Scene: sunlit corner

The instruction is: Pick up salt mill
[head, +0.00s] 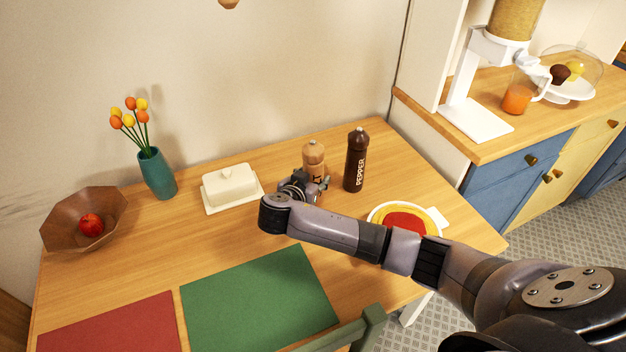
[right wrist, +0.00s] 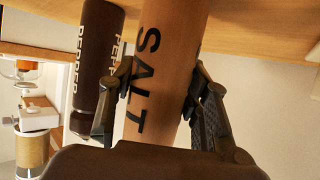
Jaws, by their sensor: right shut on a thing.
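The salt mill (head: 313,157) is a light wooden mill standing upright on the wooden table (head: 150,245), left of the dark pepper mill (head: 356,162). My right gripper (head: 318,186) is at the salt mill's body, with its fingers on either side. In the right wrist view the mill (right wrist: 165,65) shows the word SALT, and the fingers of my right gripper (right wrist: 160,90) are shut on it. The pepper mill (right wrist: 95,65) stands close beside one finger there. The salt mill's lower part is hidden by my right gripper in the head view. My left gripper is not in view.
A white butter dish (head: 231,188) stands left of my right gripper. A teal vase (head: 157,174) with tulips and a brown bowl (head: 62,218) are farther left. A plate (head: 435,214) lies near my right forearm. Green (head: 258,300) and red (head: 115,325) mats lie in front.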

